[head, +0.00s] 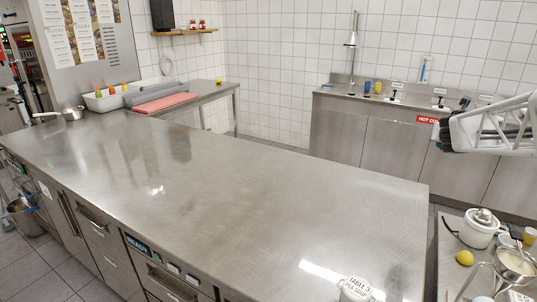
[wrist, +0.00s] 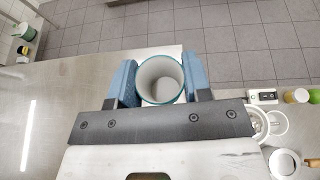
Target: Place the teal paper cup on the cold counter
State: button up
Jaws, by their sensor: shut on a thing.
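The teal paper cup (wrist: 160,78) is between the two blue fingers of my gripper (wrist: 160,83) in the wrist view. I look down into its open top: pale inside, teal around the rim. The fingers are shut on its sides. Its base, and whether it touches anything below, are hidden. In the head view my white arm is at the right edge; I cannot make out the cup there. A counter at the back right carries a red sign (head: 428,119), partly covered, starting "HOT CO". I see no sign that reads cold.
A white pot (head: 479,228) and lemon (head: 464,257) sit at the right.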

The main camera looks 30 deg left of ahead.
jog(key=s+a+n+g+y, duration=0.1)
jog(key=s+a+n+y, duration=0.3)
jog(key=a, duration=0.5)
jog(key=s+a+n+g+y, duration=0.2)
jog(key=s+a+n+y, duration=0.1)
jog(key=s+a, duration=0.55)
jog(key=s+a+n+g+y, duration=0.3)
jog(key=s+a+n+g, duration=0.2)
jog(key=s+a, duration=0.55)
jog(key=s+a+n+g+y, duration=0.2)
jog(key=s+a+n+g, duration=0.45)
jog(key=s, duration=0.75)
jog(key=shift+m+t, duration=0.55)
jog(key=shift+m, duration=0.1)
jog(key=shift+a+f, duration=0.35)
jog(key=shift+f, duration=3.35)
jog(key=shift+a+f, duration=0.3)
jog(key=shift+f, duration=3.4)
jog(key=shift+a+f, duration=0.35)
jog(key=shift+f, duration=3.35)
jog(key=shift+w, duration=0.1)
